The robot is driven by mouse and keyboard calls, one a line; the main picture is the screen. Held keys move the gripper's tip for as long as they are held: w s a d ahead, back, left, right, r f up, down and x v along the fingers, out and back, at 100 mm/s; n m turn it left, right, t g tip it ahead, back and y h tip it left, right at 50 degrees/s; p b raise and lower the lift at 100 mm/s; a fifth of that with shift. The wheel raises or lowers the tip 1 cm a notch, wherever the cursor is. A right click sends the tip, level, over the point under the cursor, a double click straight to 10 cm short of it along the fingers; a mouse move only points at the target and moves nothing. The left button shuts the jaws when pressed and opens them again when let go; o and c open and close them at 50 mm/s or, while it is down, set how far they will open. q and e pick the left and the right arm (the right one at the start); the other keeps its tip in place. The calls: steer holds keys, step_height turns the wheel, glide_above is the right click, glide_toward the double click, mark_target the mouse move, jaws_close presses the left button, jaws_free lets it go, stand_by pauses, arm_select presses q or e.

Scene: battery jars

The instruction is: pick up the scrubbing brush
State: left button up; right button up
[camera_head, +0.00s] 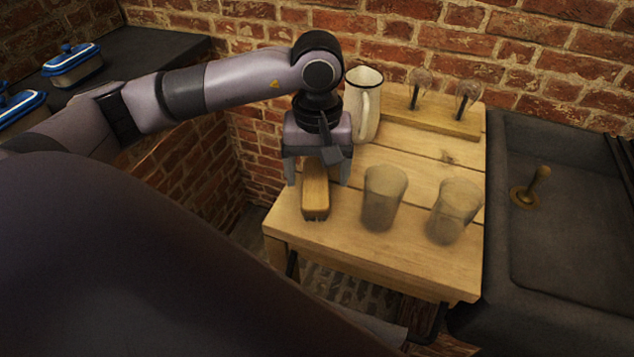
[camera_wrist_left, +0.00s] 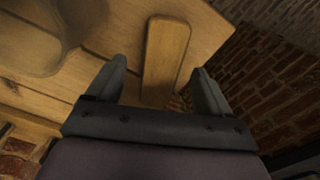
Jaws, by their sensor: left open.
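The scrubbing brush (camera_head: 316,191) is a wooden block lying on the wooden table near its left edge, bristles down. My left gripper (camera_head: 317,180) is open above it, with one finger on each side of the brush. In the left wrist view the brush (camera_wrist_left: 165,55) shows between and beyond the open fingers of my left gripper (camera_wrist_left: 160,85). I cannot tell whether the fingers touch it. The far end of the brush is hidden under the gripper in the head view. My right gripper is not in view.
Two glass jars (camera_head: 383,198) (camera_head: 455,210) stand right of the brush on the table (camera_head: 420,270). A white enamel pitcher (camera_head: 360,105) and a wooden board (camera_head: 440,118) with two glass pieces stand behind. A dark sink (camera_head: 570,230) is at right. A brick wall (camera_head: 545,50) closes the back.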

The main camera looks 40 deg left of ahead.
mark_target(316, 186)
arm_select(q)
steer(key=shift+a+f, duration=0.15)
steer(key=shift+f, duration=1.75)
steer(key=c, duration=1.2)
step_height(316, 186, up, 20)
steer(key=p, duration=0.1)
steer(key=shift+o, duration=1.4)
